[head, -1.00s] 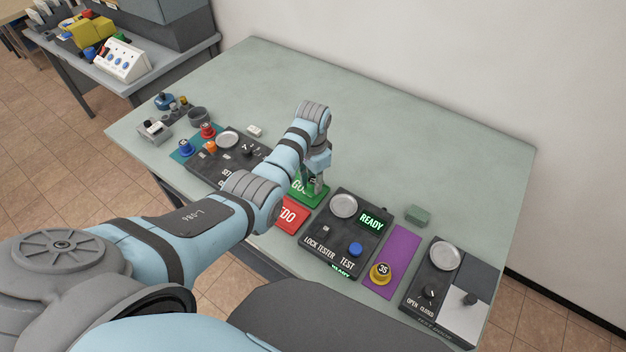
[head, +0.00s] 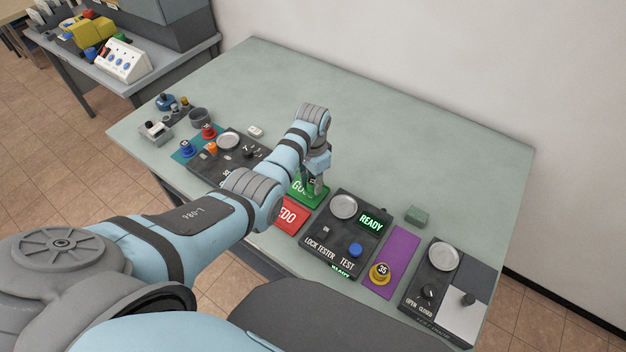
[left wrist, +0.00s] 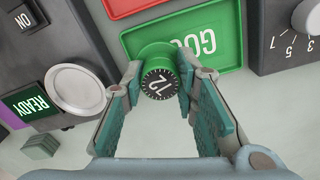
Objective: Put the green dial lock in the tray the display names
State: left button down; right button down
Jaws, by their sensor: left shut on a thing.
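The green dial lock (left wrist: 158,80) has a black dial face with white marks and stands between the fingers of my left gripper in the left wrist view. Whether the lock touches the tray floor is hard to tell. The green tray also shows in the head view (head: 322,196), partly hidden by my arm. The red tray (head: 289,216), its label partly covered, lies in front of it. The lock tester's display (head: 371,222) reads READY. My right gripper is not in view.
The lock tester (head: 325,243) has a round silver plate and a blue button. A yellow lock (head: 380,273) stands on a purple mat (head: 392,252). A small green block (head: 417,215) lies behind them. The back of the table (head: 400,130) is clear.

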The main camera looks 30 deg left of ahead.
pick_arm(q)
jog(key=shift+f, duration=0.2)
dwell(0.4)
jog(key=shift+f+b, duration=0.95)
jog(key=shift+f, duration=0.1)
jog(key=c, duration=1)
grip_release()
jog(key=shift+o, duration=0.2)
notch_tip(320, 180, up, 6)
jog(key=p, duration=0.7)
jog(key=shift+r, duration=0.2)
jog(key=shift+f, duration=0.1)
